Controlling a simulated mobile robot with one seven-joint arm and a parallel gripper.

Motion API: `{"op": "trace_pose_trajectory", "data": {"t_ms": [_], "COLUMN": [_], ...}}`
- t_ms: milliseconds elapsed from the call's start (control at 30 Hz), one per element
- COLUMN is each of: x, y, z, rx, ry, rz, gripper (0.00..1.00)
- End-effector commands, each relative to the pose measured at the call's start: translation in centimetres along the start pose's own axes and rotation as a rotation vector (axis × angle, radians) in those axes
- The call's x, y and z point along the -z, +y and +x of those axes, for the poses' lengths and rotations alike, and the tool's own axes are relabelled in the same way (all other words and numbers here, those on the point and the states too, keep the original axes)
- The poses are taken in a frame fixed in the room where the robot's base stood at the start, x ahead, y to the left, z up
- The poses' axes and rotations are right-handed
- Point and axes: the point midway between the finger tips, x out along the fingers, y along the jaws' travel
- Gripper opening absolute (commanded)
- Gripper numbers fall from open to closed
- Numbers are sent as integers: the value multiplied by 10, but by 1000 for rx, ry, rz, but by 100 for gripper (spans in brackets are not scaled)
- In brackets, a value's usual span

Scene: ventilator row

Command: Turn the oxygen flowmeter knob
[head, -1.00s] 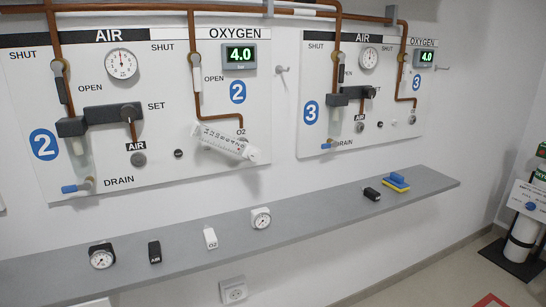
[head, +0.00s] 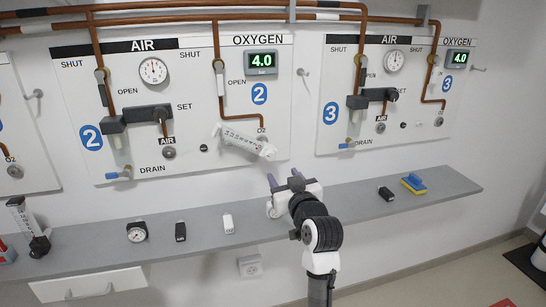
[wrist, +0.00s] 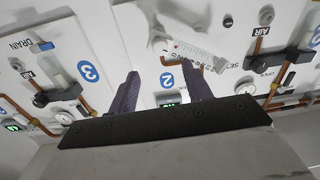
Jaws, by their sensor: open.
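The oxygen flowmeter (head: 243,141) is a clear tube with a printed scale. It hangs tilted below the O2 outlet on panel 2, and also shows in the wrist view (wrist: 190,50). A white, knob-like end (head: 267,152) is at its lower right; I cannot make out the knob's setting. My gripper (head: 285,180) is open and empty, in front of the wall just below and right of the flowmeter, apart from it in the picture. In the wrist view my two dark fingers (wrist: 162,86) stand wide apart, with the flowmeter beyond them.
A grey shelf (head: 440,186) runs below the panels. It carries a gauge (head: 136,231), a black block (head: 180,231), a white O2 block (head: 228,223), a black piece (head: 386,194) and a blue-yellow sponge (head: 414,184). Copper pipes (head: 218,30) run above.

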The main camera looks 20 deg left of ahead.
Motion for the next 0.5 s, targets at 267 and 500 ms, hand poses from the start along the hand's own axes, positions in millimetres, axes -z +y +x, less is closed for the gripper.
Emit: {"op": "trace_pose_trajectory", "data": {"t_ms": [267,500], "x": [4,3], "y": [-1,-1], "z": [61,90], "rx": [1,0], "ry": [-1,2], "rz": [-1,-2], "gripper": [49,49]}}
